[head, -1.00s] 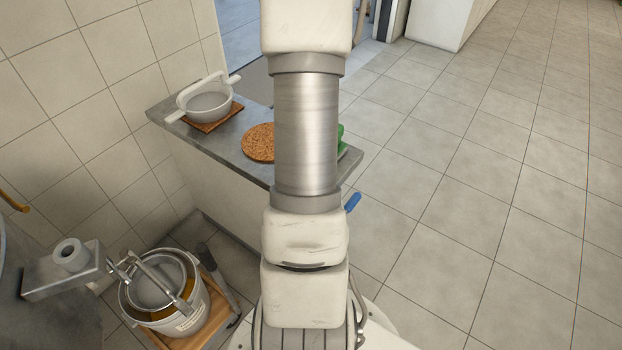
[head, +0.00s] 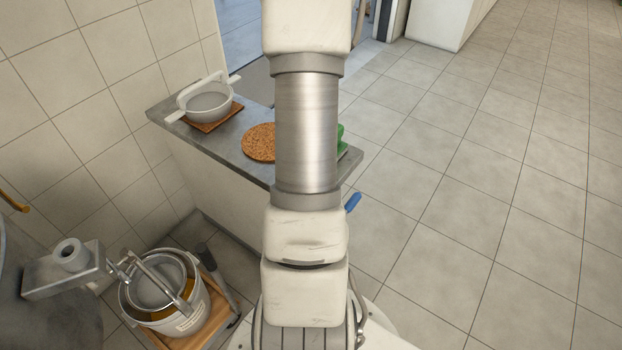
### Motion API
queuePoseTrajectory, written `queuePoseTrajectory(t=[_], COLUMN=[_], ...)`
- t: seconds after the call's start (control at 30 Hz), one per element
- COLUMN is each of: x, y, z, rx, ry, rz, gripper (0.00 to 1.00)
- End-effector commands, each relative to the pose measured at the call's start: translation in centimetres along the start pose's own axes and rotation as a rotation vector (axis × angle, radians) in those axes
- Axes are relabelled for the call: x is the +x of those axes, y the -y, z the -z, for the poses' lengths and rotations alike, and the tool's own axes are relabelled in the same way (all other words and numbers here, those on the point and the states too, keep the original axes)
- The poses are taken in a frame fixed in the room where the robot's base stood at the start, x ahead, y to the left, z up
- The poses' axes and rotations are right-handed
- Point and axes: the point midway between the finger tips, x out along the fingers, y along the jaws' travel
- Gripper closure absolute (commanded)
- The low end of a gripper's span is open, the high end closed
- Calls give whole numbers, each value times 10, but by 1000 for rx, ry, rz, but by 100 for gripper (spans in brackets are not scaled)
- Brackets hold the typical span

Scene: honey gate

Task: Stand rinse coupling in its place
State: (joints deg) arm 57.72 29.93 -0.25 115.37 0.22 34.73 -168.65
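I cannot make out a rinse coupling in the head view. My own arm stands upright through the middle of the picture and hides part of the counter. My gripper is outside the picture, so whether it holds anything does not show. On the grey counter (head: 232,148) lies a round brown cork mat (head: 258,143), partly behind my arm. A green thing (head: 341,147) shows just right of my arm, mostly hidden. A blue handle-like thing (head: 353,202) sticks out by the counter's near right end.
A white strainer (head: 208,103) sits on a wooden board (head: 228,116) at the counter's far left. Lower left, a bucket (head: 186,322) with a sieve stands on a wooden dolly (head: 216,288), beside a metal spout (head: 62,272). The tiled floor (head: 480,200) at right is clear.

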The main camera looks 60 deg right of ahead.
Motion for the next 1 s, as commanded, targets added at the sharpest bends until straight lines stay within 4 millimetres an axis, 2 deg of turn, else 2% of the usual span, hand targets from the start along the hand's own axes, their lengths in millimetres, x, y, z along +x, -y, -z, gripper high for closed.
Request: queuePoseTrajectory(t=[0.4, 0.43, 0.6, 0.8, 0.93, 1.0], x=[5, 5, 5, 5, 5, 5], y=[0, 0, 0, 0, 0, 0], z=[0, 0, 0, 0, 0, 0], rx=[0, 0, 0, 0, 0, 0], ry=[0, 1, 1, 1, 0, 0], rz=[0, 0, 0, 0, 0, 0], gripper=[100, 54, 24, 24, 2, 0])
